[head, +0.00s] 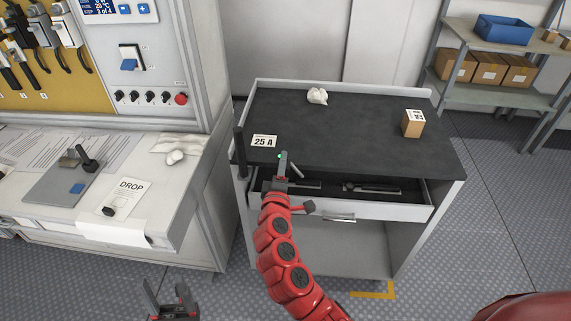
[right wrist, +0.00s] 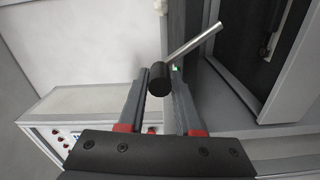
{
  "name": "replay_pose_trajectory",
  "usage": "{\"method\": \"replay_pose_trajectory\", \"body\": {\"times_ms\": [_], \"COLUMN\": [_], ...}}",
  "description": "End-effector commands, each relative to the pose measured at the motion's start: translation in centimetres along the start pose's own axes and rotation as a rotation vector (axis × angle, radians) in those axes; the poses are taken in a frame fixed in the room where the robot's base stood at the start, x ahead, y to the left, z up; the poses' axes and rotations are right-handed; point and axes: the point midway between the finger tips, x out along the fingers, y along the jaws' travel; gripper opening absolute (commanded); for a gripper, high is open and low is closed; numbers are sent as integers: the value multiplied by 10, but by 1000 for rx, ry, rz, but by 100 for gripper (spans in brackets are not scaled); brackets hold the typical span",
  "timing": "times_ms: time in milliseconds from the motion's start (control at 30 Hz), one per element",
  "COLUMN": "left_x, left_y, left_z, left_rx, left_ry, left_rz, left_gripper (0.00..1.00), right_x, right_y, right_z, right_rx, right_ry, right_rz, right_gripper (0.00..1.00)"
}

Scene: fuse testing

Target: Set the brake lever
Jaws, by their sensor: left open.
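The lever shows in the right wrist view as a black knob (right wrist: 160,79) on a slanted silver rod (right wrist: 195,43). My right gripper (right wrist: 160,88) has one finger on each side of the knob. I cannot tell whether they press on it. In the head view my right gripper (head: 284,165) is at the cart's left front, above the drawer, and a short piece of the silver rod (head: 297,171) shows beside it. The rod's base is not clear. My left gripper (head: 171,301) is open and empty at the bottom, over the floor.
The cart (head: 350,125) has an open drawer (head: 370,207) with metal tools. A bench (head: 190,205) stands left, a shelf (head: 500,95) at back right.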

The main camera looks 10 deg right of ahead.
Motion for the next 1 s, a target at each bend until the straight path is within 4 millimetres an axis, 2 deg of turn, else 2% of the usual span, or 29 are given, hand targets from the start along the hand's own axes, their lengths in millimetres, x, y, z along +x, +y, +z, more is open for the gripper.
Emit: {"method": "replay_pose_trajectory", "body": {"times_ms": [33,100,133,433,567,667,1000], "left_x": [0,0,0,0,-3,-6,-22], "left_y": [0,0,0,0,0,0,1], "left_z": [0,0,0,0,0,1,4], "left_rx": [0,0,0,0,0,0,0], "left_ry": [0,0,0,0,0,0,0], "left_rz": [0,0,0,0,0,0,0], "left_gripper": [62,62,62,62,62,62,62], "right_x": [0,0,0,-1,-13,-33,-123], "right_y": [0,0,0,0,-2,-3,-4], "right_z": [0,1,1,3,3,2,0], "right_rx": [0,-1,-1,-2,-3,-2,-4], "right_ry": [-1,-3,-4,-7,-7,-2,1], "right_rz": [0,0,0,1,-1,-1,-1], "right_gripper": [43,56,57,57,57,57,57]}}
